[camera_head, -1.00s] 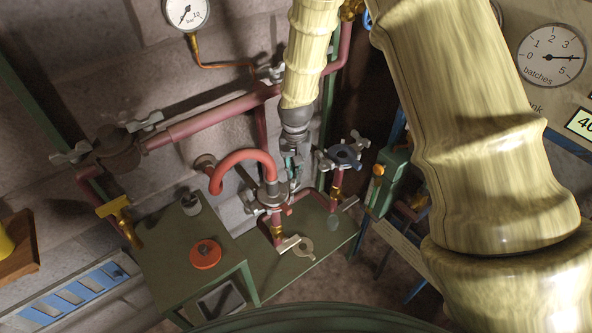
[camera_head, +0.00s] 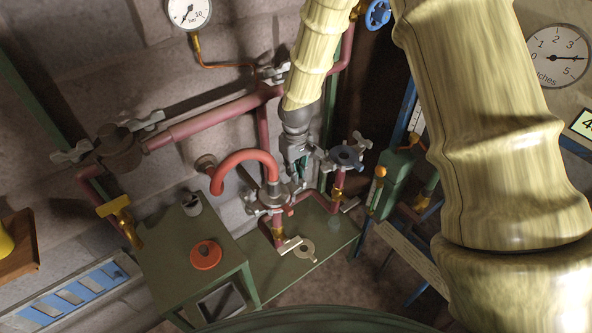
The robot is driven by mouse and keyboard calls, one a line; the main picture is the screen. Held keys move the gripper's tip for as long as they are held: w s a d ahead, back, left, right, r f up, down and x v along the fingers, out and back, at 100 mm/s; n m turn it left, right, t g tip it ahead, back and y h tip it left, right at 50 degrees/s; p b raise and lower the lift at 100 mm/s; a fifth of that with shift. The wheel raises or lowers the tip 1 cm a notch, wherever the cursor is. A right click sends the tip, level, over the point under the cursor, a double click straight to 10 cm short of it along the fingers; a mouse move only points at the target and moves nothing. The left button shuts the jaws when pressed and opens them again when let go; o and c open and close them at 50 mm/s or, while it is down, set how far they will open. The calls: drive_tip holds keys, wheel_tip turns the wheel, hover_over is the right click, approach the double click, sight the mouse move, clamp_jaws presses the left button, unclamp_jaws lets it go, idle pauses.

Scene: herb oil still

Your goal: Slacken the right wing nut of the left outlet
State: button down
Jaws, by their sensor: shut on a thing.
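The left outlet (camera_head: 272,199) is a grey flange on a short red pipe with a brass fitting, with a curved red pipe (camera_head: 243,157) rising from its top. One grey wing nut (camera_head: 253,209) shows at its left side. My gripper (camera_head: 297,178) points down at the flange's right side, its fingers closed at the place of the right wing nut. That nut is mostly hidden by the fingers, so its turn cannot be read. The right outlet (camera_head: 345,157), with a dark blue cap and grey wing nuts, stands close to the right of my gripper.
A red pipe (camera_head: 215,122) with wing-nut joints runs behind on the stone wall. A green post-like unit (camera_head: 393,182) stands at the right.

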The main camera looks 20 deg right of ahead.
drive_tip(key=shift+n, duration=0.5)
drive_tip(key=c, duration=1.5)
unclamp_jaws()
drive_tip(key=shift+d, duration=0.1)
wheel_tip(320, 180, up, 12)
